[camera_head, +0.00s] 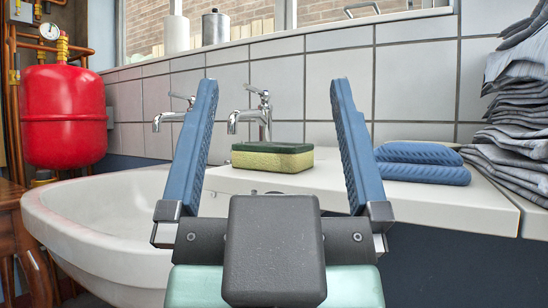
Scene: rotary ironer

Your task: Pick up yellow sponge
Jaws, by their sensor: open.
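The yellow sponge (272,161) has a dark green top layer. The gripper's dark palm covers part of the counter in front of the sponge.
A white basin (95,225) with two chrome taps (262,112) is at left. Folded blue cloths (420,163) lie right of the sponge, and a stack of grey folded cloth (515,130) stands at far right. A red tank (64,117) and copper pipes are at far left.

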